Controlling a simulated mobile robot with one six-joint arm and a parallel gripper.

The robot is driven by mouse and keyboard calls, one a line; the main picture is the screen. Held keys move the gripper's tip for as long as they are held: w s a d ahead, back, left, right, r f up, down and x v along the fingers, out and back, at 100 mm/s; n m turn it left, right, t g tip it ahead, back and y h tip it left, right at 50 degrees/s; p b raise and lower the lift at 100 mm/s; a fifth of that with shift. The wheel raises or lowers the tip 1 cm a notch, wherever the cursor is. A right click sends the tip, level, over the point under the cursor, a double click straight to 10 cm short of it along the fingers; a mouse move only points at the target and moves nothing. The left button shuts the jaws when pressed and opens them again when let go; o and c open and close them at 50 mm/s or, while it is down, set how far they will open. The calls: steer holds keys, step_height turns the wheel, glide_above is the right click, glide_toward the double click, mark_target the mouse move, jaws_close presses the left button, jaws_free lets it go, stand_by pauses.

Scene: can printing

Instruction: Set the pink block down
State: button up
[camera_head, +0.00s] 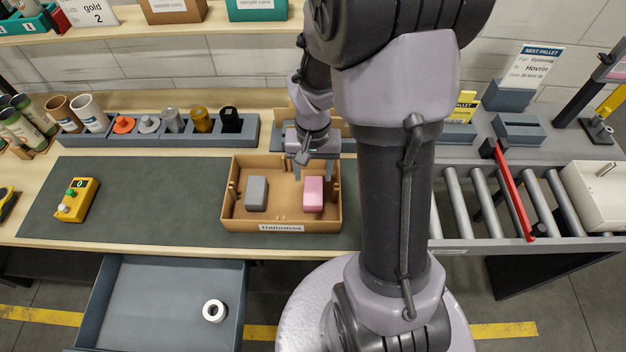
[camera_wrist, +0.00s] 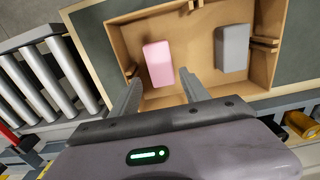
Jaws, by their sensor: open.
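The pink block (camera_head: 314,194) stands inside the right part of an open brown box (camera_head: 268,229) on the work surface. It also shows in the wrist view (camera_wrist: 158,64), resting on the box floor. A grey block (camera_head: 256,193) sits in the same box, to the left of the pink block and apart from it. In the wrist view the grey block (camera_wrist: 232,47) is on the right. My gripper (camera_wrist: 165,82) is open and empty, with a finger to either side of the pink block's near end. In the head view its fingers are partly hidden at the box's back right.
A dark mat (camera_head: 145,200) lies under the box, with a yellow counter (camera_head: 77,200) at its left. A roller conveyor (camera_head: 500,203) with a red bar (camera_head: 513,190) is at the right. An open drawer (camera_head: 165,300) holds a white roll (camera_head: 215,311).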

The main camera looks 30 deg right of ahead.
steer(key=s+a+r+n+t, duration=0.1)
steer(key=a+r, duration=0.3)
steer(key=r, duration=0.3)
steer(key=s+a+r+t, duration=0.15)
steer(key=a+r, duration=0.25)
steer(key=r, duration=0.4)
steer(key=s+a+r+n+t+y, duration=0.1)
steer(key=s+a+r+t+y, duration=0.1)
steer(key=s+a+r, duration=0.5)
steer(key=shift+s+a+r+t, duration=0.15)
steer(key=shift+s+r+t, duration=0.05)
steer(key=shift+s+t, duration=0.5)
